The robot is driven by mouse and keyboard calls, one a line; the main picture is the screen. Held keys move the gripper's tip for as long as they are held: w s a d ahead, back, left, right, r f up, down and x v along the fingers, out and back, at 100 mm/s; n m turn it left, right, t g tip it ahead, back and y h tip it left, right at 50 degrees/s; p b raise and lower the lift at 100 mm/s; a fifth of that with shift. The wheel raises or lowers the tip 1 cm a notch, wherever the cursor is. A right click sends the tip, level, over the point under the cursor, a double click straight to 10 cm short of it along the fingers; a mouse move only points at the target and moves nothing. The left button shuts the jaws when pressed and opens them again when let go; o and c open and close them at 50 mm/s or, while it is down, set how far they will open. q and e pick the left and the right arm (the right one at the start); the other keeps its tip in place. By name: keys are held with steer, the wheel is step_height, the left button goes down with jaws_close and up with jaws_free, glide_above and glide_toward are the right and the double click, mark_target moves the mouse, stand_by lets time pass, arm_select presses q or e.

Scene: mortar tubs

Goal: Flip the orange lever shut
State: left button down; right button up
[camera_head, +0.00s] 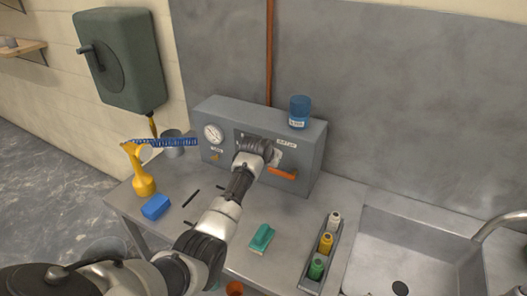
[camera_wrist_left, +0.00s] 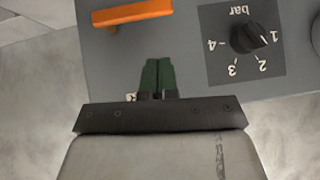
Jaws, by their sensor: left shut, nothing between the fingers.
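The orange lever (camera_head: 283,174) is on the lower right front of the grey panel box (camera_head: 312,165) and lies roughly level. The fingertips are in front of the box, apart from the lever in the picture. In the head view my own wrist hides the fingers and part of the box front. My right gripper is in neither view.
The box also carries a pressure gauge (camera_head: 213,134) and a black dial (camera_wrist_left: 248,38) marked in bar. A blue jar (camera_head: 299,112) stands on top. On the bench are a green brush (camera_head: 262,238), a bottle tray (camera_head: 313,282) and a blue sponge (camera_head: 155,207). A sink (camera_head: 412,245) is at right.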

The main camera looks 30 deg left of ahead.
arm_select(q)
steer(key=b+v, duration=0.1)
steer(key=v, duration=0.6)
steer(key=shift+s+a+r, duration=0.15)
stand_by(0.3)
steer(key=s+d+f+g, duration=0.1)
steer(key=s+d+f, duration=0.3)
steer(key=s+f, duration=0.35)
steer(key=s+d+f+m+g, duration=0.1)
steer(key=s+d+f, duration=0.15)
steer(key=s, duration=0.85)
steer(key=s+d+f+g+h, duration=0.15)
steer(key=s+d, duration=0.25)
steer(key=s, duration=0.6)
steer(key=s+d+f+m+g, duration=0.15)
steer(key=s+d, duration=0.25)
steer(key=s, duration=0.7)
step_height(320, 180, down, 29)
steer(key=g+b, duration=0.2)
steer(key=b, duration=0.2)
steer(key=s+a+f+g+b, duration=0.1)
steer(key=s+a+f+b, duration=0.2)
steer(key=s+f, duration=1.4)
step_height(320, 180, down, 2)
steer(key=shift+f, duration=0.1)
